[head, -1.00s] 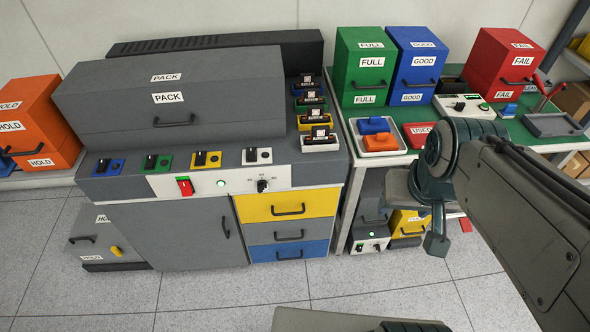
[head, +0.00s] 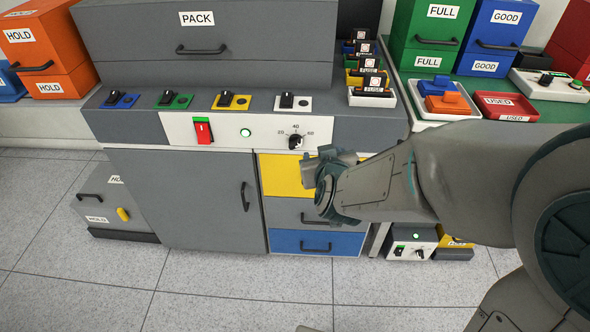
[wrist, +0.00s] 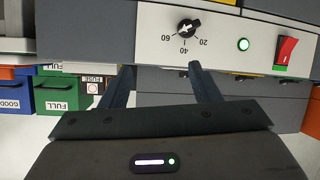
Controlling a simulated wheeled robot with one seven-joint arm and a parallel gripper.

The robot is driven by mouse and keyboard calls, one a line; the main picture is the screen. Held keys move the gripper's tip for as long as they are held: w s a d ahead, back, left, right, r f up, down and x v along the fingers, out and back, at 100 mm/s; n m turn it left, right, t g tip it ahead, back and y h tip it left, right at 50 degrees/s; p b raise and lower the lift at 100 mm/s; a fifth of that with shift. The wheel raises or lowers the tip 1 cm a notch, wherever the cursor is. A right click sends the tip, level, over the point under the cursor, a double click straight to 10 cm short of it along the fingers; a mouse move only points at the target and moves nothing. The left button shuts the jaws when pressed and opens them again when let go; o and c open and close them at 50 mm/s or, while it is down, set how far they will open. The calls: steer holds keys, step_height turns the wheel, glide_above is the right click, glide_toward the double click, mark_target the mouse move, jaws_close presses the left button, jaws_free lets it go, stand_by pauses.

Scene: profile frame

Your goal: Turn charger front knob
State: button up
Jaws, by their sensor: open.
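The black front knob (head: 295,142) sits on the white strip of the charger's front panel (head: 222,130), with a 20, 40, 60 scale around it. My gripper (head: 331,160) is just right of and below the knob in the head view, in front of the yellow drawer. In the wrist view my gripper (wrist: 160,72) has its two fingers apart, empty and not touching the knob.
A red switch (head: 203,130) and a lit green lamp (head: 245,132) share the panel. Several black switches on coloured plates stand on the ledge above. Fuses in trays (head: 372,96) stand at the upper right. Yellow, grey and blue drawers (head: 315,241) with handles lie below.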

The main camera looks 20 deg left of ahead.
mark_target(295, 147)
steer(key=s+a+f+n+t+b, duration=0.3)
steer(key=a+f+t+b, duration=0.2)
steer(key=a+f+b, duration=0.3)
steer(key=b+x, duration=0.1)
steer(key=x, duration=0.3)
steer(key=d+b+x, duration=0.1)
steer(key=b+x, duration=0.1)
steer(key=x, duration=0.2)
steer(key=f+b+x, duration=0.1)
steer(key=b+x, duration=0.1)
steer(key=x, duration=0.2)
steer(key=shift+w+d, duration=0.25)
steer(key=shift+w, duration=0.05)
steer(key=shift+w+a+r, duration=0.15)
steer(key=shift+w, duration=0.4)
steer(key=c, duration=1)
